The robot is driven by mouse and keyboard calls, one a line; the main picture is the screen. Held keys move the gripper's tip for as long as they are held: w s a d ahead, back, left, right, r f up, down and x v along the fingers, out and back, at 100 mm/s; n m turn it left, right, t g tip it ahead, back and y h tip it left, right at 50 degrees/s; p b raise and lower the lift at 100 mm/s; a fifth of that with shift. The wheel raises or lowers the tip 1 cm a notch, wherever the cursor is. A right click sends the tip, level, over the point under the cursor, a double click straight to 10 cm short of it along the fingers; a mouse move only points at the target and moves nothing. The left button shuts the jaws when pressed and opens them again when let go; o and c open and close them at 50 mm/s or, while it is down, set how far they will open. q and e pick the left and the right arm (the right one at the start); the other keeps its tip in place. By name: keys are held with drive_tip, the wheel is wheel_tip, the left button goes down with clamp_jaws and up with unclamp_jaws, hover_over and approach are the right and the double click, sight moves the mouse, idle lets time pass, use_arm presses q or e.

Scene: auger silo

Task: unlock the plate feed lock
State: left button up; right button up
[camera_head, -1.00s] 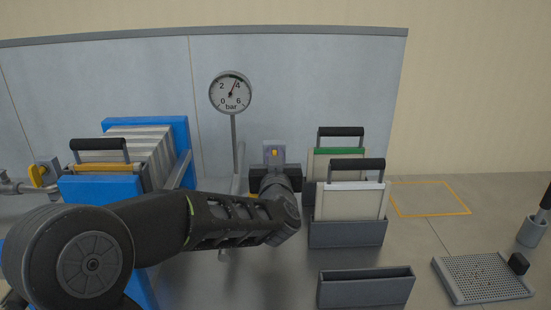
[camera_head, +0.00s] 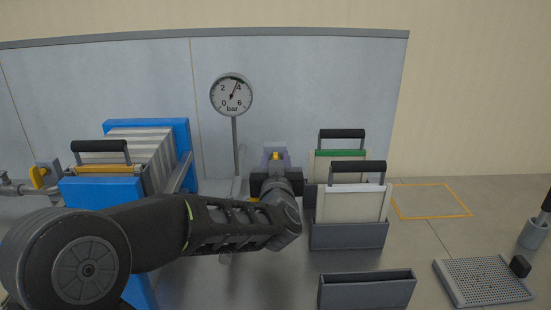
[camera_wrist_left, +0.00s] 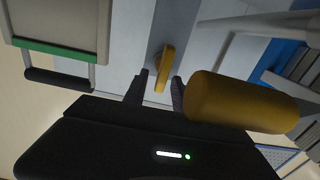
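A grey lock housing (camera_head: 268,149) with a small yellow lever (camera_head: 275,156) stands in front of the back panel, partly hidden by my left gripper (camera_head: 275,172). I take it to be the plate feed lock, though no label shows. In the left wrist view the yellow lever (camera_wrist_left: 164,68) stands between the two dark fingertips of my left gripper (camera_wrist_left: 159,88). The fingers are apart, with a gap visible beside the lever; whether either touches it I cannot tell. My right gripper is not in view.
A blue-framed plate stack (camera_head: 100,190) stands left. A gauge (camera_head: 232,95) rises behind my arm. Handled plates (camera_head: 355,203) sit in grey holders close right of my gripper. A yellow cylinder (camera_wrist_left: 240,103) lies close by my fingers. An empty grey holder (camera_head: 366,291) stands in front.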

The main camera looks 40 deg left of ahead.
use_arm(q)
drive_tip(key=v, duration=0.7)
drive_tip(key=shift+s, duration=0.1)
